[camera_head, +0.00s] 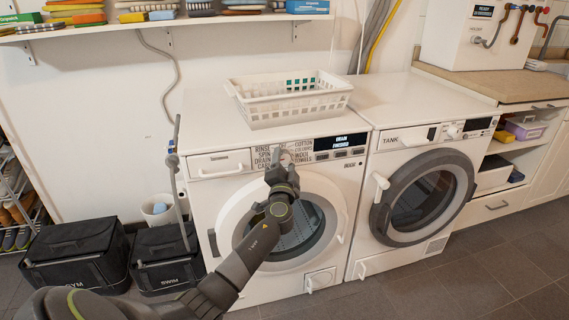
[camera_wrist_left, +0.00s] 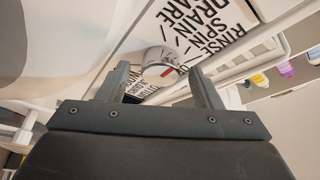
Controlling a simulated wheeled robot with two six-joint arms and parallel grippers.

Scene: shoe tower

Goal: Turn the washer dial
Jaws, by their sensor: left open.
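The washer (camera_head: 210,200) is the white front loader on the left, with its round door closed. Its round silver dial (camera_wrist_left: 158,56) shows in the left wrist view, with a small red mark on its face. In the head view the dial (camera_head: 286,154) is partly hidden by my left gripper (camera_head: 281,165). Printed programme words surround the dial, and the display (camera_head: 340,141) appears to read "DRAIN FINISHED". In the left wrist view my left gripper (camera_wrist_left: 158,78) is open, with its fingers on either side of the dial in the picture. I cannot tell whether they touch it. My right gripper is not in view.
A white basket (camera_head: 290,104) stands on the washer. A second machine (camera_head: 420,190) labelled TANK is close on the right. Black bags (camera_head: 75,262) and a small bin (camera_head: 158,212) stand on the floor at left. Open floor lies at front right.

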